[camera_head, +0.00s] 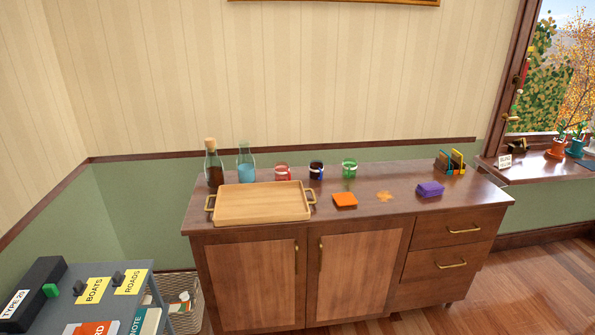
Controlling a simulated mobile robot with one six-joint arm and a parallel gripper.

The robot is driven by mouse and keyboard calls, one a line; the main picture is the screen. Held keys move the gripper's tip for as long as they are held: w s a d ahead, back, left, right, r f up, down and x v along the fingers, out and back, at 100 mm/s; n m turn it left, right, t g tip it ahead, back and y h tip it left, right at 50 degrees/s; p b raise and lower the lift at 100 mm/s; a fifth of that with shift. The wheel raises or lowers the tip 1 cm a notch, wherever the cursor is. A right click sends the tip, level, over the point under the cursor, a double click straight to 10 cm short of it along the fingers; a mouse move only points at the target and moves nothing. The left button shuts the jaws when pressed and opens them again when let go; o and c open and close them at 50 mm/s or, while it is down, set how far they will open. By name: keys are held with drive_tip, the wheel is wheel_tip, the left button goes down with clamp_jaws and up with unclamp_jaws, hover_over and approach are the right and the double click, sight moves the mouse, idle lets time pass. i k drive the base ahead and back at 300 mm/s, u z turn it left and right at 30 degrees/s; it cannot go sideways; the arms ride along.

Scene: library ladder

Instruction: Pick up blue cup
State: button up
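The blue cup (316,170) looks small and dark, with a pale band and a blue tint. It stands upright on the wooden sideboard (400,181), toward the back. A red cup (282,173) stands to its left and a green cup (349,168) to its right, with gaps between them. My gripper is not in view.
A corked bottle (214,166) and a carafe (246,166) stand left. A grey cart (140,297) is at lower left; floor is open right.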

sight(317, 172)
drive_tip(key=u, duration=0.5)
drive_tip(key=i, duration=0.5)
drive_tip(key=u, duration=0.75)
drive_tip(key=i, duration=0.65)
drive_tip(key=u, duration=0.35)
